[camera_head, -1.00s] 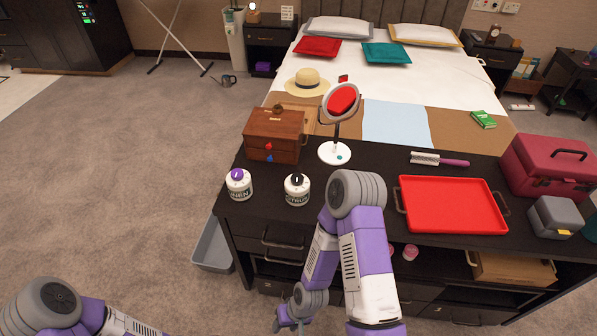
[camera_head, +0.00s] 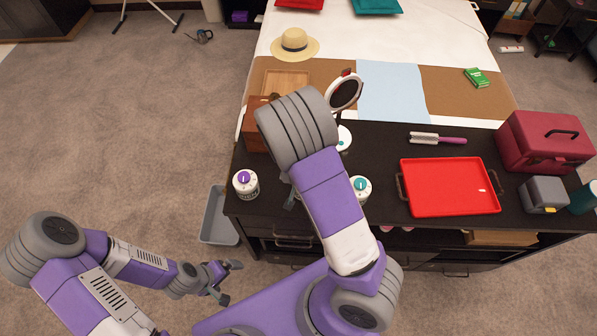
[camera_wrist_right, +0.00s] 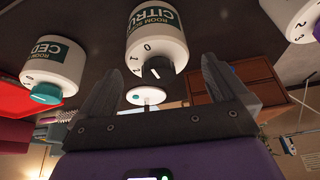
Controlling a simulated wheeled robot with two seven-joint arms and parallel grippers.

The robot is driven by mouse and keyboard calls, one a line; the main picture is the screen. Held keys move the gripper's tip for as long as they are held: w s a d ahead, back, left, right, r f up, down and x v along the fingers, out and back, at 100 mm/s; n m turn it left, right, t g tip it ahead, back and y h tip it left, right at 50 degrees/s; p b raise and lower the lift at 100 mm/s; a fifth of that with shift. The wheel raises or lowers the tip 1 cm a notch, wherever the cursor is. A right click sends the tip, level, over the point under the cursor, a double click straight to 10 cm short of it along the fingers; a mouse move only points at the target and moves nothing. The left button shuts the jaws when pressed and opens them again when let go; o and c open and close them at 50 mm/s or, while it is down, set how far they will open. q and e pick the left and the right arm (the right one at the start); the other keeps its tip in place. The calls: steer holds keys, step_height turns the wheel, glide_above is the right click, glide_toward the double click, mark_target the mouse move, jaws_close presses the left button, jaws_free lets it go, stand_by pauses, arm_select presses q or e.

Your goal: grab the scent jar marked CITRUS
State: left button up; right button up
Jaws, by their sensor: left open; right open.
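The CITRUS jar (camera_wrist_right: 156,38) shows upside down in the right wrist view, white with a dark green label and a black knob (camera_wrist_right: 158,69). My right gripper (camera_wrist_right: 160,75) is open, one finger to each side of the knob; I see no contact. In the head view my right arm hides the CITRUS jar. The jar labelled CED (camera_wrist_right: 52,66), with a teal knob, stands to its left in the wrist view; a teal-knobbed jar also shows in the head view (camera_head: 361,192). My left gripper (camera_head: 228,282) is open and empty, low in front of the dresser.
A purple-knobbed jar (camera_head: 246,189) stands at the dresser's left end. A wooden box (camera_head: 256,128) and round mirror (camera_head: 345,93) are behind my right arm. A red tray (camera_head: 450,188), hairbrush (camera_head: 438,138) and red case (camera_head: 545,143) lie right. A grey bin (camera_head: 217,217) is on the floor.

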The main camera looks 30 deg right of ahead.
steer(key=b+x, duration=0.2)
steer(key=x, duration=0.5)
steer(key=shift+d+f, duration=0.15)
steer(key=shift+d, duration=0.1)
steer(key=shift+c, duration=0.2)
steer(key=c, duration=0.8)
